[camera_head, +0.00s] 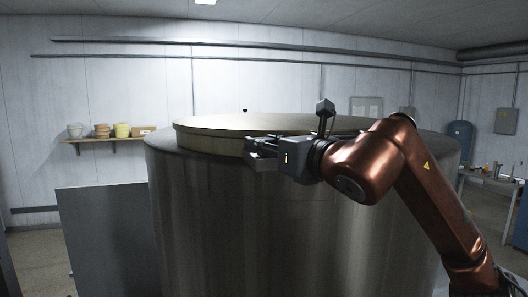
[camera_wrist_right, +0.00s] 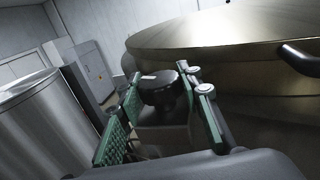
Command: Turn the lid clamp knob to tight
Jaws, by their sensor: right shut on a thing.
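The lid clamp knob (camera_wrist_right: 158,92) is a black round knob on a pale block beside the lid's rim in the right wrist view. The lid (camera_head: 215,127) is a wide brass-coloured disc on a large steel tank (camera_head: 230,220); the lid's edge also fills the upper right of the wrist view (camera_wrist_right: 220,38). My right gripper (camera_head: 250,148) is at the lid's near edge. Its green-padded fingers (camera_wrist_right: 162,84) stand on both sides of the knob, shut on it. In the head view the gripper hides the knob. My left gripper is not in view.
A black handle (camera_wrist_right: 300,60) sticks out from the lid's side near the knob. A grey panel (camera_head: 105,240) stands left of the tank. A wall shelf (camera_head: 105,140) holds several pots. A workbench (camera_head: 490,178) with small items is at the far right.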

